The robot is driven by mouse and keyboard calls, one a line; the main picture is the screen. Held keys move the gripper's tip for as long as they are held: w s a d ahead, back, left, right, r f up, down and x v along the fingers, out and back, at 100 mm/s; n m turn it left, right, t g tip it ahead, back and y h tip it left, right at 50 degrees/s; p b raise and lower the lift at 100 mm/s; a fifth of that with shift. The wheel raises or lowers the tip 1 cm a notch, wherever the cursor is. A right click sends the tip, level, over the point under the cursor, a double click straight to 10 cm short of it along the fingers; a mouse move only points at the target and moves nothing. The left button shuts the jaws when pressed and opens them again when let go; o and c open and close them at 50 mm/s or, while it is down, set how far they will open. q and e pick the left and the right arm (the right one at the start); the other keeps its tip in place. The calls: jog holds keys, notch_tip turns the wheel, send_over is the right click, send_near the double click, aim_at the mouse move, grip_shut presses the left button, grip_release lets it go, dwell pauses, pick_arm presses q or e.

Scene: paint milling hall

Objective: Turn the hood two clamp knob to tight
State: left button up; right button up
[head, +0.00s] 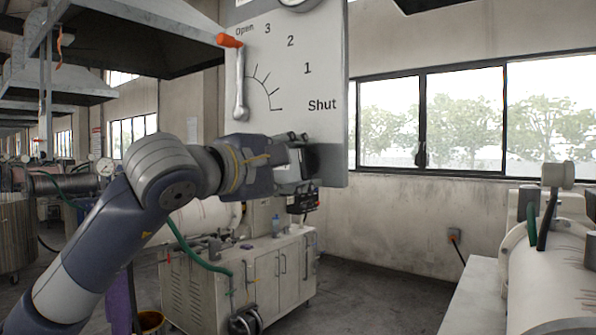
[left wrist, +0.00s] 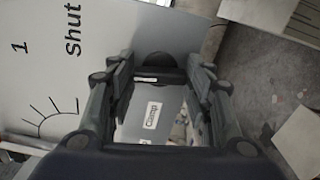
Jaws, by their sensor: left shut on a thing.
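The hood panel (head: 325,60) is a pale plate with a scale marked Open, 3, 2, 1 and Shut. It also shows in the left wrist view (left wrist: 30,90). My left gripper (head: 303,160) is at the panel's lower part, below the word Shut. In the left wrist view its fingers (left wrist: 160,76) are closed around a dark clamp knob (left wrist: 156,61) with a round base and a crossbar. A small label reading Clamp (left wrist: 152,115) shows beside the knob. In the head view the gripper mostly hides the knob. Its tight mark cannot be made out. My right gripper is out of view.
A lever with an orange grip (head: 229,41) stands upright, its grip near Open. A gauge (head: 297,3) is cut off above. A pale cabinet (head: 250,270) stands below, behind my left arm. A white machine (head: 550,270) stands at right; open floor (head: 375,300) lies between.

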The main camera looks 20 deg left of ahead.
pick_arm(q)
jog(key=shift+m, duration=0.8)
jog(key=o, duration=1)
jog(key=shift+o, duration=0.2)
jog(key=v, duration=1.2)
jog(key=shift+w, duration=0.1)
